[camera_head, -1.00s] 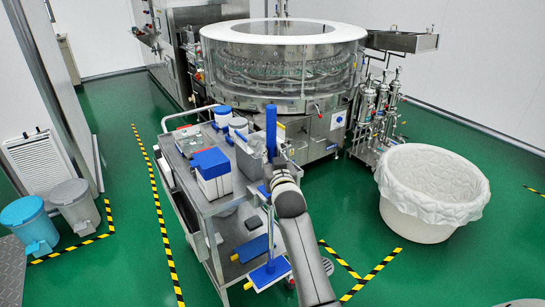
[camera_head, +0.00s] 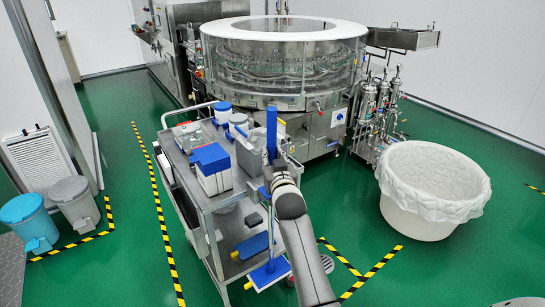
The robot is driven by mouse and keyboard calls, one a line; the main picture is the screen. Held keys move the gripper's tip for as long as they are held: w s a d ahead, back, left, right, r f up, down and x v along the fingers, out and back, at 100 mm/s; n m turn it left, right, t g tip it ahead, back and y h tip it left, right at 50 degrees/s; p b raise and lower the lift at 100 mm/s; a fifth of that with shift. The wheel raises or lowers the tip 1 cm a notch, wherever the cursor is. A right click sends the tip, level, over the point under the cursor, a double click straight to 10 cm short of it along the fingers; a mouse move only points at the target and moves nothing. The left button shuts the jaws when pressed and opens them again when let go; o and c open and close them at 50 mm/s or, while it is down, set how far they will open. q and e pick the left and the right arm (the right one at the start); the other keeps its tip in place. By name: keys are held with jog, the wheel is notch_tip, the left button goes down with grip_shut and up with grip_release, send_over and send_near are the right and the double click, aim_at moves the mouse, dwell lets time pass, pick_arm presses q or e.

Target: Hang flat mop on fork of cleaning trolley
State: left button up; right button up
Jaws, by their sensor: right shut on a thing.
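The flat mop has a blue handle (camera_head: 271,130) that stands nearly upright at the right side of the grey metal cleaning trolley (camera_head: 218,203). Its flat blue head (camera_head: 268,273) hangs low beside the trolley's lower end. My right gripper (camera_head: 272,168) is shut on the mop handle at about the height of the trolley top. My dark arm hides part of the handle and the trolley's side. A small blue piece (camera_head: 263,191) shows beside the handle; I cannot tell whether it belongs to the fork. My left gripper is out of view.
White boxes with blue lids (camera_head: 212,172) and a grey container (camera_head: 240,160) stand on the trolley. Another blue flat piece (camera_head: 252,246) lies low on it. The round washer (camera_head: 285,70) is behind, a white lined tub (camera_head: 432,190) at right. Green floor is free between.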

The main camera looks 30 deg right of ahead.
dwell(0.4)
jog(key=shift+s+f, duration=0.1)
jog(key=shift+f, duration=0.4)
